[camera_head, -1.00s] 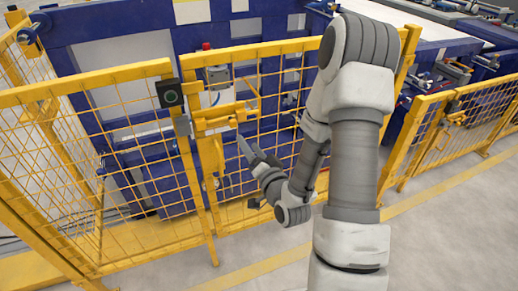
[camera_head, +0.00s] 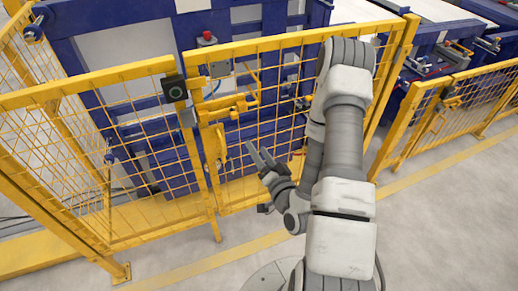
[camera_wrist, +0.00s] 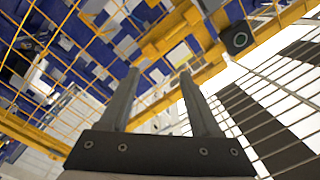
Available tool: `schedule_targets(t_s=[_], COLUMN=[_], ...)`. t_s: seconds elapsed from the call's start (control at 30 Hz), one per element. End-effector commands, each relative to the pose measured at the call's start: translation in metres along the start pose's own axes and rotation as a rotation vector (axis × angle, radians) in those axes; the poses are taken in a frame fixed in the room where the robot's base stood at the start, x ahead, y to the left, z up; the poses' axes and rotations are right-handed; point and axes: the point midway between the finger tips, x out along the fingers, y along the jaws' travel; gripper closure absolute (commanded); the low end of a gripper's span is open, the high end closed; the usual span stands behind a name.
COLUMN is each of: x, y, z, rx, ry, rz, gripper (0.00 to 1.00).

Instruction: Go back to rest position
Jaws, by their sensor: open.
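My gripper (camera_head: 258,151) is in front of the yellow mesh fence, near the gate post, with its two fingers pointing up and left. In the wrist view its two dark fingers (camera_wrist: 160,85) stand apart with nothing between them, so it is open and empty. My arm folds down from a high elbow on the right of the head view. No pipe shows in either view.
A yellow mesh fence (camera_head: 100,88) with a gate latch (camera_head: 233,105) stands close behind my gripper. A black box with a round button (camera_head: 173,88) is on its post. Blue machinery (camera_head: 120,45) is behind it. Grey floor (camera_head: 440,225) is clear at right.

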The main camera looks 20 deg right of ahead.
Motion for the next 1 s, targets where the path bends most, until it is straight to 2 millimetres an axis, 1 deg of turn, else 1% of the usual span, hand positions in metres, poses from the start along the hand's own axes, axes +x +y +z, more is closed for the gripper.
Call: schedule_targets(t_s=[0.4, 0.53, 0.77, 0.9, 1.0], x=[0.000, 0.006, 0.034, 0.046, 0.051], y=[0.000, -0.004, -0.018, -0.027, -0.035], z=[0.000, -0.001, -0.005, -0.014, -0.023], rx=[-0.001, -0.034, -0.232, -0.366, -0.449], ry=[-0.001, -0.027, -0.183, -0.280, -0.341], rz=[0.000, 0.000, 0.042, 0.093, 0.138], gripper=[0.36, 0.36, 0.36, 0.36, 0.36])
